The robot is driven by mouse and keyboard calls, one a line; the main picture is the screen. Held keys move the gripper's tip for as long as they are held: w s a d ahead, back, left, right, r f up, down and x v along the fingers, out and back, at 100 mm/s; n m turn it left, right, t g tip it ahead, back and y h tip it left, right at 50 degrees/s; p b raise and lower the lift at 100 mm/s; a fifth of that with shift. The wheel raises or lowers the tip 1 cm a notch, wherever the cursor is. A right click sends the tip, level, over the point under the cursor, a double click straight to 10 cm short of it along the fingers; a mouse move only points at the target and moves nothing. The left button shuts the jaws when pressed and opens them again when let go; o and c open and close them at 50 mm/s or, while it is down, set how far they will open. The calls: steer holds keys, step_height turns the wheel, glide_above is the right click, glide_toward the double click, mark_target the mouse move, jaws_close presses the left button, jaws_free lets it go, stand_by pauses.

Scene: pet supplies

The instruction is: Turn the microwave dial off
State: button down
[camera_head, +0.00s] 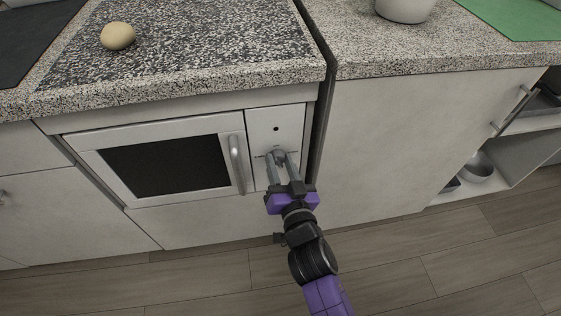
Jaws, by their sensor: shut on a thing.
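The microwave (160,163) is built into the pale cabinet front under the counter, with a dark window, a shut door and a vertical handle (237,164). Its narrow control panel (261,122) is to the right of the handle and has a small dark spot near the top. The dial (275,153) is a grey round piece on this panel, partly hidden by the fingers. My gripper (277,157) reaches up to the panel from below and is shut on the dial. The dial's exact setting cannot be read.
A speckled counter (200,75) runs above, bearing a round beige object (117,36), a white pot (404,8) and a green mat (515,18). A dark gap divides the counters right of the panel. An open shelf with a metal bowl (478,168) is at right. The wood floor (420,265) is clear.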

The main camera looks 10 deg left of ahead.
steer(key=n, duration=0.7)
steer(key=shift+a+h, duration=0.15)
steer(key=shift+h, duration=0.25)
steer(key=n, duration=0.3)
steer(key=shift+s+a+h, duration=0.1)
steer(key=shift+h, duration=0.2)
steer(key=n, duration=0.4)
steer(key=shift+a+h, duration=0.1)
steer(key=shift+h, duration=0.2)
steer(key=n, duration=0.3)
steer(key=shift+f+n+h, duration=0.1)
steer(key=shift+n+h, duration=0.2)
steer(key=shift+n, duration=0.1)
steer(key=shift+a+f+n+t, duration=0.1)
steer(key=shift+n+t, duration=0.1)
steer(key=shift+n, duration=1.65)
steer(key=shift+d+f+n+t, duration=0.1)
steer(key=shift+n+t, duration=0.1)
steer(key=shift+n, duration=1.6)
steer(key=shift+a+f+n+t, duration=0.1)
steer(key=shift+n+t, duration=0.1)
steer(key=shift+n, duration=1.65)
